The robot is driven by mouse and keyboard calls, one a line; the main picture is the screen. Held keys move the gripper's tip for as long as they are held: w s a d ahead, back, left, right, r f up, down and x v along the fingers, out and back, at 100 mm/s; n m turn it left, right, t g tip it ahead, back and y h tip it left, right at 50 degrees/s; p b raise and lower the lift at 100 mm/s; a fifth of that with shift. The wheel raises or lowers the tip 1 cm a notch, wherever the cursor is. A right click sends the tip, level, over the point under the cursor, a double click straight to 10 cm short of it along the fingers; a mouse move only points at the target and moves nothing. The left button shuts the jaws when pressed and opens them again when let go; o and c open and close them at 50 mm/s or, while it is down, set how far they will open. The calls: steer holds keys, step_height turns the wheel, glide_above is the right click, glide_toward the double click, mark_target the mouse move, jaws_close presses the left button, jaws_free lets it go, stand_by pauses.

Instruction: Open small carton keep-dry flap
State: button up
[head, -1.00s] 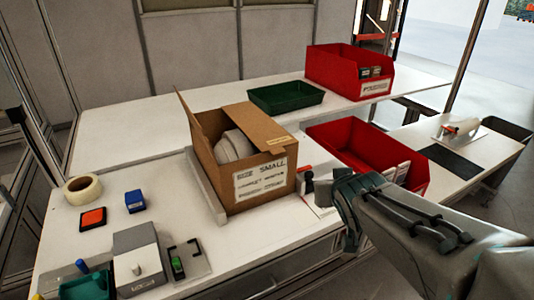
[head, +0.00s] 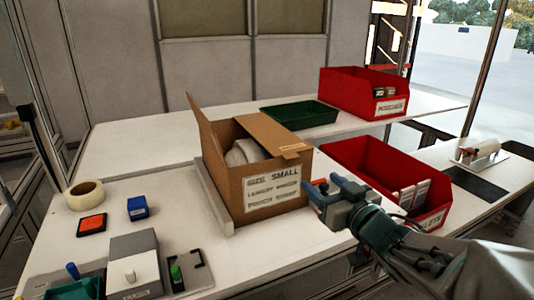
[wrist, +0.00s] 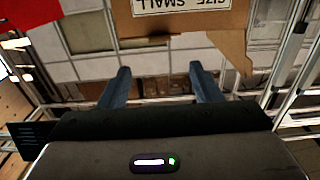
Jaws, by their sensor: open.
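The small carton (head: 285,205) is a brown box labelled "SIZE SMALL" on its front. Its left flap (head: 208,135) stands up, leaning outward. A right-hand flap (head: 272,132) lies across part of the top and bears a small pale label, too small to read. A pale rounded shell (head: 243,152) shows inside through the uncovered part. My gripper (head: 314,192) is at the carton's front right corner, below the top edge; I cannot tell whether it touches. In the wrist view, the carton (wrist: 190,28) appears upside down beyond my open, empty gripper (wrist: 159,70).
A red bin (head: 350,163) with pale packets stands right of the carton, close to my arm. Another red bin (head: 345,95) and a green tray (head: 298,114) are behind. Tape (head: 84,194), a blue block (head: 137,207) and a grey box (head: 133,262) are at left.

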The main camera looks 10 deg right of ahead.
mark_target(292, 157)
steer(key=p+x, duration=0.5)
steer(key=x, duration=0.7)
jaws_close()
